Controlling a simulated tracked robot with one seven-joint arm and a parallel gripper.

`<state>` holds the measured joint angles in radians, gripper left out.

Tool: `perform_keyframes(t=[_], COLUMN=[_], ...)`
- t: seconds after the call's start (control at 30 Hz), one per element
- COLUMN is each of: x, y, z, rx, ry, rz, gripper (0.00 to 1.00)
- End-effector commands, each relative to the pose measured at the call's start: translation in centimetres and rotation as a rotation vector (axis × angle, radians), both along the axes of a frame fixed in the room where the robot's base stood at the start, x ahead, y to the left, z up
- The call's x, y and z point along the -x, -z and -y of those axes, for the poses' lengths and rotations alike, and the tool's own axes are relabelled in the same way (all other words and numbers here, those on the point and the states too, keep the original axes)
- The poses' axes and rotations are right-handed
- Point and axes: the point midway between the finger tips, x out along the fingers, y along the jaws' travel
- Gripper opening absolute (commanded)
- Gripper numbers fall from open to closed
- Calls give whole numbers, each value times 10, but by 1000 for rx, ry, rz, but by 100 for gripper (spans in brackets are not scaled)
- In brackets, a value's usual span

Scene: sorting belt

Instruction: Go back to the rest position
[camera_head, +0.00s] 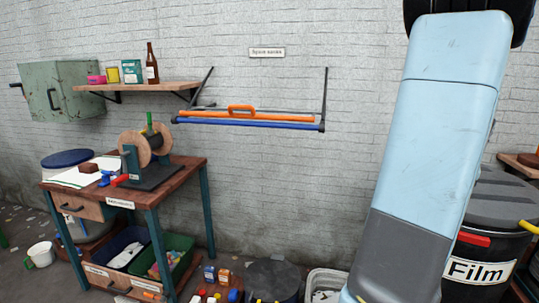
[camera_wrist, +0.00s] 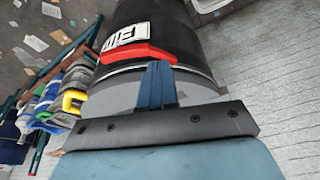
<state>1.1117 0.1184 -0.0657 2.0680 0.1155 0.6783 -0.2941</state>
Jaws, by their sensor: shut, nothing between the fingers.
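My gripper (camera_wrist: 157,84) shows in the wrist view as two blue fingers pressed together, with nothing between them. The fingers appear in front of the grey lid (camera_wrist: 110,100) of a black barrel (camera_wrist: 185,35) with a white label and a red handle (camera_wrist: 138,52). Whether they touch the lid or handle I cannot tell. In the head view my light blue arm link stands at the right and my gripper is not visible there. The black barrel labelled "Film" (camera_head: 492,250) stands behind my arm, which partly covers it.
A wooden workbench (camera_head: 185,170) with a reel device (camera_head: 145,150) stands at left. A wall shelf (camera_head: 140,88) holds several small items. A rack (camera_head: 250,120) with orange and blue bars hangs mid-wall. A white bin (camera_head: 325,283) and a dark lidded bin (camera_head: 273,275) stand low in front.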

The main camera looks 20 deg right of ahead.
Motion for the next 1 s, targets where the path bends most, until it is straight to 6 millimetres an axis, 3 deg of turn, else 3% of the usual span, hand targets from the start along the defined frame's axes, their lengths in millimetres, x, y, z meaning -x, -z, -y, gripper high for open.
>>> perform_keyframes(t=[0.03, 0.2, 0.47, 0.73, 1.0], x=[-19, -62, -99, -101, -73], y=[-12, -41, -75, -98, -109], z=[-22, -92, -204, -314, -408], rx=[10, 27, 50, 71, 89], ry=[-44, -163, -349, -538, -723], rz=[7, 25, 56, 91, 130], gripper=[0, 0, 0, 0, 0])
